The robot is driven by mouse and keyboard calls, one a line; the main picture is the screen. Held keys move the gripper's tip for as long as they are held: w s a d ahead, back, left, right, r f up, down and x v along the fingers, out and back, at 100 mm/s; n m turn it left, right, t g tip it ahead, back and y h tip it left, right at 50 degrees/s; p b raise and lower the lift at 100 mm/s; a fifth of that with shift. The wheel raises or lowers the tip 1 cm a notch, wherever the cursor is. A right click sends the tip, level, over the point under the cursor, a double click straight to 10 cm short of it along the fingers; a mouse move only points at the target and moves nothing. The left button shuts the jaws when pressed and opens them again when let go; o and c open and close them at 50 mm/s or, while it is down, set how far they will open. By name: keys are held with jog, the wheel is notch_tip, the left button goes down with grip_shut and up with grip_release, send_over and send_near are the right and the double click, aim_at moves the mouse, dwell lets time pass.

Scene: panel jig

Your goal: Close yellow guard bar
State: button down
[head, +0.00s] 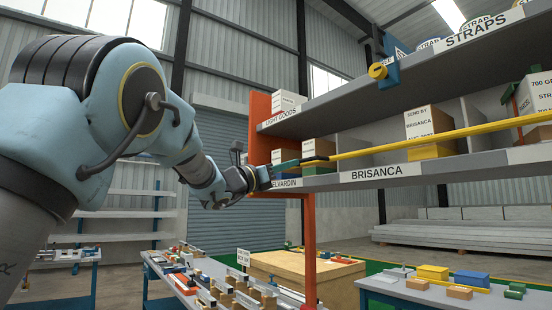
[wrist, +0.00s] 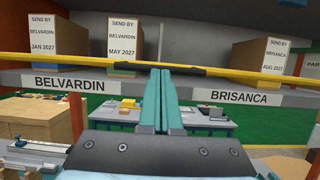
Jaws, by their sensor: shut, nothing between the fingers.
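The yellow guard bar (head: 440,136) runs across the front of the lower shelf, before the boxes. In the wrist view the bar (wrist: 60,59) spans the whole width, just above the shelf's label edge, with a black grip section (wrist: 190,70) at its middle. My gripper (head: 296,162) has teal fingers pressed together with nothing between them. In the wrist view the fingertips (wrist: 161,70) meet the black section and hide part of it. I cannot tell whether they touch it. The bar's end fastenings are not clear.
The lower shelf (head: 400,175) carries BELVARDIN and BRISANCA labels. Several labelled cartons (wrist: 123,40) stand behind the bar. An upper shelf (head: 400,72) is above. An orange upright (head: 309,240) stands at the shelf's left. Tables with small parts (head: 450,292) stand below.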

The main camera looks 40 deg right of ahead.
jog(key=shift+d+r, duration=0.15)
jog(key=shift+d, duration=0.4)
